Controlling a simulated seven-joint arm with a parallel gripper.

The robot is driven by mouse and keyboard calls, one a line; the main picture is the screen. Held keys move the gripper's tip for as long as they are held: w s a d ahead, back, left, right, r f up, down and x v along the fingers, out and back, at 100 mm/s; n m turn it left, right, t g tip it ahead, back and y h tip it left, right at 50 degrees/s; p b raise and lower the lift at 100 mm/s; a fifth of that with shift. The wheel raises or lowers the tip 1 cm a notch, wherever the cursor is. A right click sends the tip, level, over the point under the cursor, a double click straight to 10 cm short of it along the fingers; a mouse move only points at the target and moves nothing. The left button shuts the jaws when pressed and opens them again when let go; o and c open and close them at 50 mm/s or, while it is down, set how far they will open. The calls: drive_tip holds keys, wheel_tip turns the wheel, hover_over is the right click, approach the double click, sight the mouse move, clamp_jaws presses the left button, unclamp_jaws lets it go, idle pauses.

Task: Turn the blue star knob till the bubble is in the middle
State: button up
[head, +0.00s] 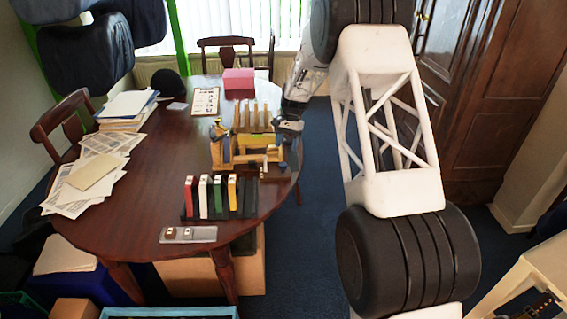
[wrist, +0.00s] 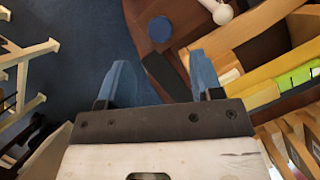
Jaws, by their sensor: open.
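My gripper (wrist: 160,68) is open in the wrist view, its two blue fingers apart with nothing held between them. A round blue knob (wrist: 160,29) shows beyond the fingertips, near the table edge; its star shape is too small to make out. A yellow level (wrist: 262,95) with a bright green vial (wrist: 300,77) lies to the right of the fingers. The bubble cannot be made out. In the head view my gripper (head: 290,126) is at the right side of the wooden fixture (head: 222,157), and the fingers are too small to read there.
A rack of coloured blocks (head: 217,196) and a grey tray (head: 188,235) stand nearer on the table (head: 150,190). Wooden slats (head: 256,117) and a pink box (head: 238,78) are behind. Papers (head: 90,175) lie left. Open floor is right of the table.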

sight(283, 164)
drive_tip(key=shift+f, duration=0.1)
drive_tip(key=shift+x, duration=3.8)
drive_tip(key=shift+s, duration=0.1)
drive_tip(key=c, duration=0.9)
drive_tip(key=shift+a+n, duration=0.1)
drive_tip(key=shift+n, duration=0.3)
drive_tip(key=n+h, duration=0.1)
drive_tip(key=n, duration=0.3)
drive_tip(key=shift+g+h, duration=0.4)
drive_tip(key=o, duration=0.9)
